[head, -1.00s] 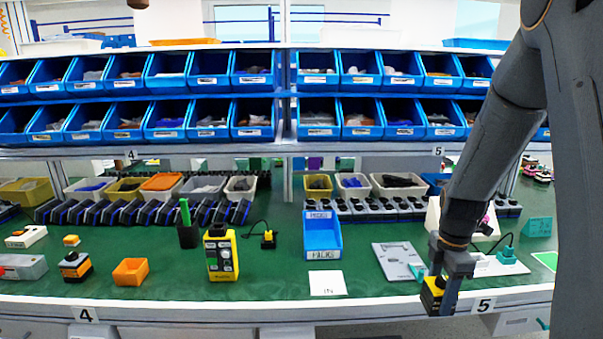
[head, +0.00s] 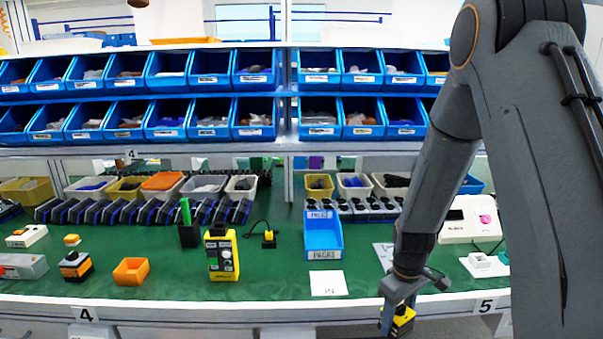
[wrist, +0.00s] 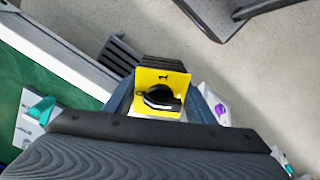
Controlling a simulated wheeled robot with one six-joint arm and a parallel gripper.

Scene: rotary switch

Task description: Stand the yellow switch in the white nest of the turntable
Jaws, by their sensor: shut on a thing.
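The yellow switch (head: 403,323), with a black rotary knob and a "1" on its yellow face, is held in my gripper (head: 393,314). In the wrist view the switch (wrist: 160,80) sits between the fingers, its face toward the camera. In the head view it hangs at the bench's front edge, partly cut off by the bottom of the picture. I cannot make out the turntable clearly; my arm hides part of that area.
A white box with a pink button (head: 469,219) stands behind the white block. A grey plate (head: 383,255) is partly hidden by my arm. A blue bin (head: 322,237), a white card (head: 328,284) and a yellow switch box (head: 221,256) stand left. Green bench between them is clear.

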